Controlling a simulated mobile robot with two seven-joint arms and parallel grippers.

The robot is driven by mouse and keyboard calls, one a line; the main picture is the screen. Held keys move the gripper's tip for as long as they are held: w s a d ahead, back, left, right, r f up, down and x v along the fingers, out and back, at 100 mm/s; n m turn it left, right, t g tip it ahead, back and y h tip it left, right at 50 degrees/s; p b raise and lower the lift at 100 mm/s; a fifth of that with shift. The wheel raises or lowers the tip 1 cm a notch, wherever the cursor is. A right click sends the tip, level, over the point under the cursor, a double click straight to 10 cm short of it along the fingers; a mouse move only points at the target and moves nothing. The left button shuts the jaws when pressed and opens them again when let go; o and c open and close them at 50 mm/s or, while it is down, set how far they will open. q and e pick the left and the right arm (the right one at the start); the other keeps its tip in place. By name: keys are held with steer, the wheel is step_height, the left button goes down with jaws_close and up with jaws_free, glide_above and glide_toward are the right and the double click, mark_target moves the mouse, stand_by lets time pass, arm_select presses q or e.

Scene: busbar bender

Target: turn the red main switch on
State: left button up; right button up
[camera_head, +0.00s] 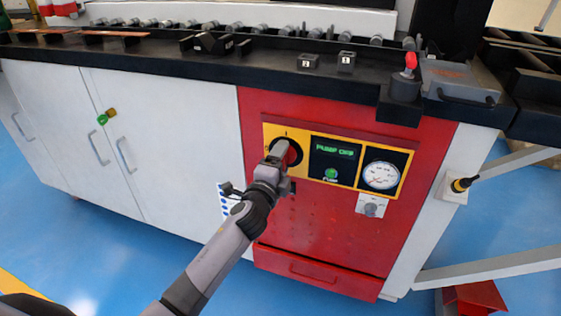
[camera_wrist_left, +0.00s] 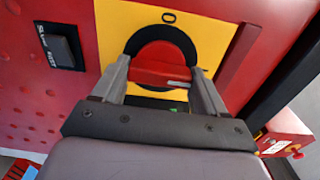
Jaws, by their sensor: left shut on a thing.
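The red main switch (camera_head: 292,150) sits on a yellow panel plate (camera_head: 270,131) at the left of the red cabinet front. In the left wrist view its red handle (camera_wrist_left: 160,73) lies roughly crosswise inside a black ring, with a small white mark near its right end. A "0" mark shows on the yellow plate above the ring. My left gripper (camera_head: 276,157) is shut on the red handle, one finger at each end of it in the wrist view. The arm covers part of the switch in the head view. My right gripper is not in view.
Right of the switch are a display (camera_head: 335,151) reading "PUMP OFF", a green button (camera_head: 331,173) and a round gauge (camera_head: 381,175). A black bench top (camera_head: 270,65) overhangs the panel. Blue floor lies in front.

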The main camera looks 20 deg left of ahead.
arm_select(q)
steer(key=shift+a, duration=0.1)
steer(key=o, duration=1.1)
steer(key=shift+c, duration=0.2)
steer(key=shift+s, duration=0.15)
steer(key=s+p, duration=0.1)
steer(key=s, duration=0.6)
steer(key=shift+a, duration=0.1)
